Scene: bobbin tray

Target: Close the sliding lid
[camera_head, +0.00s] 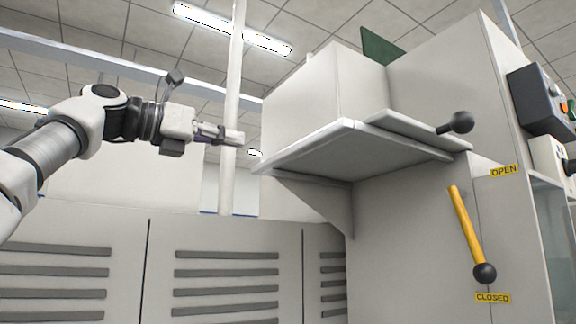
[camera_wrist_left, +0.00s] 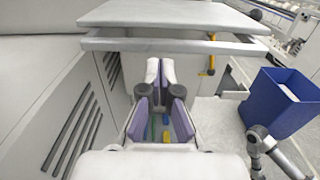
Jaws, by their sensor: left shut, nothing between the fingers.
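A pale flat plate (camera_head: 415,128) with a black ball knob (camera_head: 461,122) lies over a wider shelf plate (camera_head: 345,150); it looks like the sliding lid. A big white box (camera_head: 310,105) stands on the shelf and hides its top. My left gripper (camera_head: 240,137) is shut and empty, pointing right, left of the box and apparently apart from it. In the left wrist view its fingers (camera_wrist_left: 160,72) are together, below two stacked plates, an upper plate (camera_wrist_left: 175,14) and a lower plate (camera_wrist_left: 175,45). How far the lid is slid cannot be told. My right gripper is not seen.
A yellow lever (camera_head: 465,225) with a black knob hangs between an OPEN label (camera_head: 504,171) and a CLOSED label (camera_head: 493,298), its knob near CLOSED. A white post (camera_head: 232,90) stands behind my gripper. A blue bin (camera_wrist_left: 285,100) stands at right in the wrist view.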

